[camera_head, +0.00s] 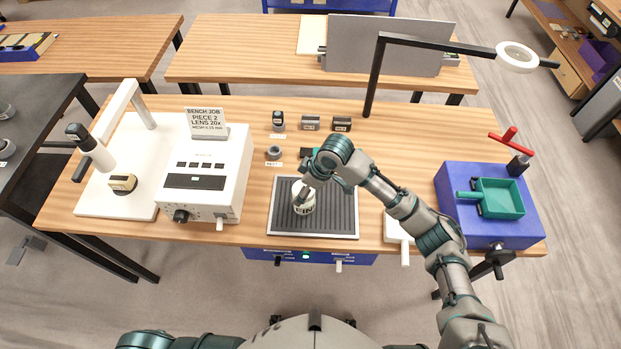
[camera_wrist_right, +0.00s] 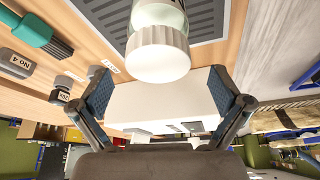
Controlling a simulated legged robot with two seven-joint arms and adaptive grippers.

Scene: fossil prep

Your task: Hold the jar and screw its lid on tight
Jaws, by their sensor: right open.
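The jar (camera_head: 304,207) stands on the dark ribbed mat (camera_head: 341,211) in the middle of the bench. In the right wrist view its pale body (camera_wrist_right: 157,14) carries a white ribbed lid (camera_wrist_right: 157,54); how tightly the lid sits I cannot tell. My right gripper (camera_head: 303,189) is at the top of the jar. In the right wrist view my right gripper (camera_wrist_right: 161,88) is open, with its two fingers apart on either side of the lid and a visible gap to each. My left gripper is not in view.
A white instrument box (camera_head: 205,172) with a sign stands left of the mat. A blue block with a green tray (camera_head: 499,198) is at the right. Small dark blocks (camera_head: 310,122) and a black lamp post (camera_head: 374,80) are behind the mat.

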